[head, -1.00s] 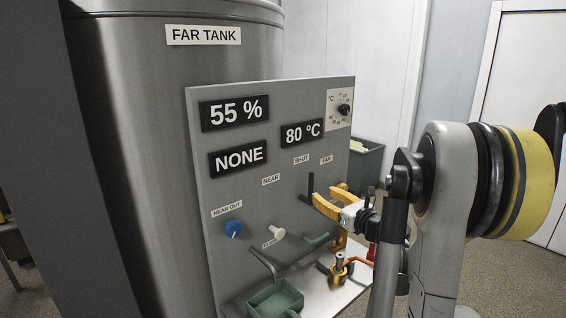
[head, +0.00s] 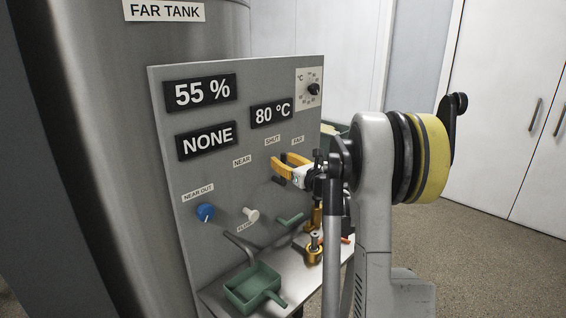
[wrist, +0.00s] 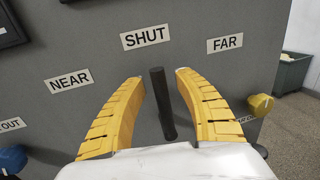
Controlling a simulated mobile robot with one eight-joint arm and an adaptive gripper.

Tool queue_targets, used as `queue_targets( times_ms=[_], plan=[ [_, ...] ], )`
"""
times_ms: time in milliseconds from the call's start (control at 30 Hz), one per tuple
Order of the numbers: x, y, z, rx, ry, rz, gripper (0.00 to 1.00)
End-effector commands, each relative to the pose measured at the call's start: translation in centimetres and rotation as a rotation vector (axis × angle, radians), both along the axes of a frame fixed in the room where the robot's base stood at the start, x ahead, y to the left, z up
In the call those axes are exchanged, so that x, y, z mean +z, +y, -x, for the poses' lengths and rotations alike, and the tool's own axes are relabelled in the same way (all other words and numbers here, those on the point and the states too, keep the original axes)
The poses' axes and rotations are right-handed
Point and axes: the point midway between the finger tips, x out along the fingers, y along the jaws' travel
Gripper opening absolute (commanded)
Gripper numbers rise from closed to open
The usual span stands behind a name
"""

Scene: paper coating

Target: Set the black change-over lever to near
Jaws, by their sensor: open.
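The black change-over lever (wrist: 163,103) stands nearly upright on the grey panel in the wrist view. Its upper end points at the SHUT label (wrist: 145,37). The NEAR label (wrist: 69,81) is to its left and the FAR label (wrist: 225,43) to its right. My gripper (wrist: 158,78) is open, with one yellow finger on each side of the lever and a gap visible on both sides. In the head view my gripper (head: 283,166) is at the panel below the SHUT label, and it largely hides the lever there.
A blue knob (head: 206,212) and a pale knob (head: 251,214) sit lower left on the panel. Below are a green tray (head: 236,293) and a brass fitting (head: 314,246) on a light shelf. A green bin (wrist: 292,72) stands right of the panel.

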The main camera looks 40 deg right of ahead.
Motion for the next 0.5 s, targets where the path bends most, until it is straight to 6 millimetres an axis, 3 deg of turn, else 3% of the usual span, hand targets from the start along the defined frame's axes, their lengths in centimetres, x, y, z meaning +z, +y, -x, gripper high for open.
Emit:
queue_targets(
  times_ms=[100,133,233,267,500],
  plan=[
    [0.02,0.00,0.02,0.000,0.000,0.000,0.38],
    [0.02,0.00,0.03,0.000,0.000,0.000,0.34],
    [0.02,0.00,0.04,0.000,0.000,0.000,0.04],
    [0.02,-0.01,0.04,0.000,0.000,0.000,0.00],
    [-0.01,0.06,0.06,0.000,0.000,0.006,0.00]
  ],
)
